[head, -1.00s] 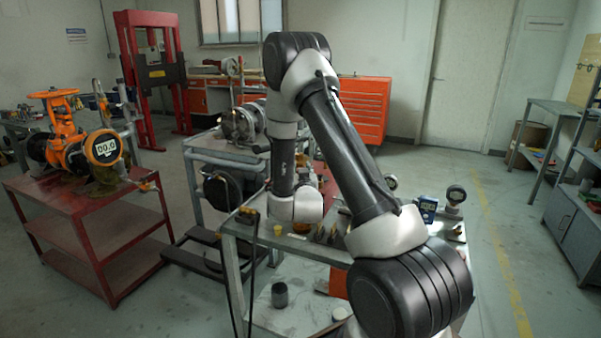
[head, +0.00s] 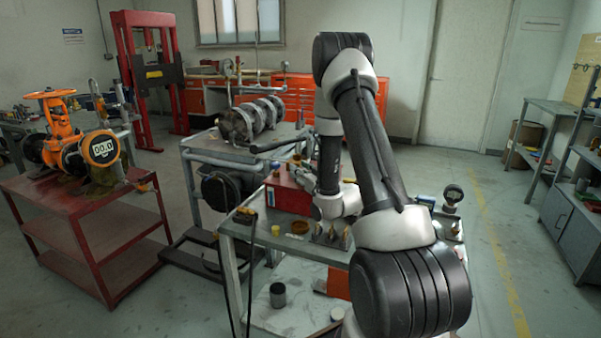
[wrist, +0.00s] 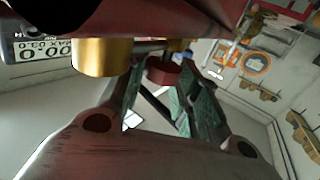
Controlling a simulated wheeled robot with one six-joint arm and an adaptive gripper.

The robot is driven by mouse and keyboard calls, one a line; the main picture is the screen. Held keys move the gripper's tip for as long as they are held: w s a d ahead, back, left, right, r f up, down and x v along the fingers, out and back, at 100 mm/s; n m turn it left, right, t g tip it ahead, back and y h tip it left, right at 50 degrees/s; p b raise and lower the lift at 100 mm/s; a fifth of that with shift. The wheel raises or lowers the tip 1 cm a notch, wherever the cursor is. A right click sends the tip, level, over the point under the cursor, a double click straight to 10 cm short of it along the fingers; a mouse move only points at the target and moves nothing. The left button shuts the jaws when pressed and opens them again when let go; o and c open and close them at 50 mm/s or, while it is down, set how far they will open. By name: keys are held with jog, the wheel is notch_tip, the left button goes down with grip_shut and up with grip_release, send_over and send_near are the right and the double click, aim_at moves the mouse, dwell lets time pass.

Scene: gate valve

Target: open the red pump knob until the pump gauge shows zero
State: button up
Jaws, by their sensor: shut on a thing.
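The red pump (head: 288,192) stands on the grey cart, its right side hidden behind my arm. In the wrist view its red body spans the top, with a brass fitting (wrist: 101,57) under it. The small red knob (wrist: 162,71) sits between my gripper's (wrist: 160,82) fingertips, and the gripper is shut on it. A white display (wrist: 42,50) at the left of the wrist view appears upside down and partly cut off; its visible digits look like zeros, with "MAX 63.0" beside them. My gripper is hidden in the head view.
Small fittings (head: 330,236), a blue device (head: 426,201) and a round gauge (head: 452,196) share the grey cart. Floor to the right is open.

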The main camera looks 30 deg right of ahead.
jog(key=o, duration=1)
jog(key=shift+s+d, duration=0.15)
jog(key=shift+s, duration=1.75)
jog(key=shift+s+d, duration=0.1)
jog(key=shift+s, duration=1.75)
